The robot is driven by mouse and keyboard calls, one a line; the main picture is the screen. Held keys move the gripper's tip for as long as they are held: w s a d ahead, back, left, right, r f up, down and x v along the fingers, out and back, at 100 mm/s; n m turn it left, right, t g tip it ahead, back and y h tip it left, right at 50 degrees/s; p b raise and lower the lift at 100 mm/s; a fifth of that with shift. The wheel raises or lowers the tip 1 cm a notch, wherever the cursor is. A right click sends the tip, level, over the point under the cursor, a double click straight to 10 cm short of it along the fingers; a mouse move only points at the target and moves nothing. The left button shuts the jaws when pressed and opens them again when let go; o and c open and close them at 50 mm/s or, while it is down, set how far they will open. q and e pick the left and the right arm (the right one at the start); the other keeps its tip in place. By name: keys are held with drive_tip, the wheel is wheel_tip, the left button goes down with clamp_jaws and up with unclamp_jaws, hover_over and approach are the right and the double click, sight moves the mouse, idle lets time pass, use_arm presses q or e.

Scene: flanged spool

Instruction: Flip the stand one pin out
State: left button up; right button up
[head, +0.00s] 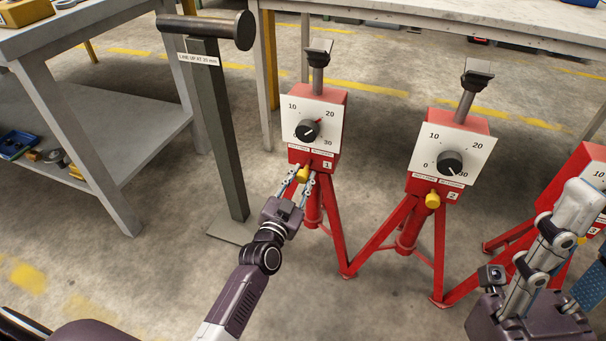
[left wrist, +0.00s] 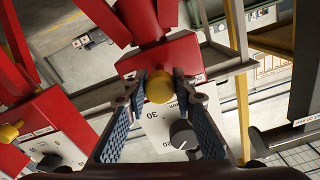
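Stand one (head: 327,160) is a red tripod stand with a white dial plate, a black knob and a "1" label. Its yellow pin (head: 303,174) sticks out low on the front, under two small labels too small to read. My left gripper (head: 298,184) is at this pin, with one finger on either side. In the left wrist view the round yellow pin head (left wrist: 159,87) sits between the fingertips, with slight gaps visible. The fingers look open around it. My right gripper (head: 540,285) is at the lower right, partly cut off; its finger opening is unclear.
Stand two (head: 450,150) has its own yellow pin (head: 432,201); stand three (head: 575,190) is partly hidden by my right arm. A dark post (head: 217,130) with a "lane-up" label stands left of stand one. A workbench (head: 90,40) is at the left, another table behind.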

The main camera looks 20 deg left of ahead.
use_arm(q)
drive_tip(key=o, duration=0.4)
drive_tip(key=shift+s, duration=0.15)
drive_tip(key=s, duration=1.2)
drive_tip(key=shift+a, duration=0.2)
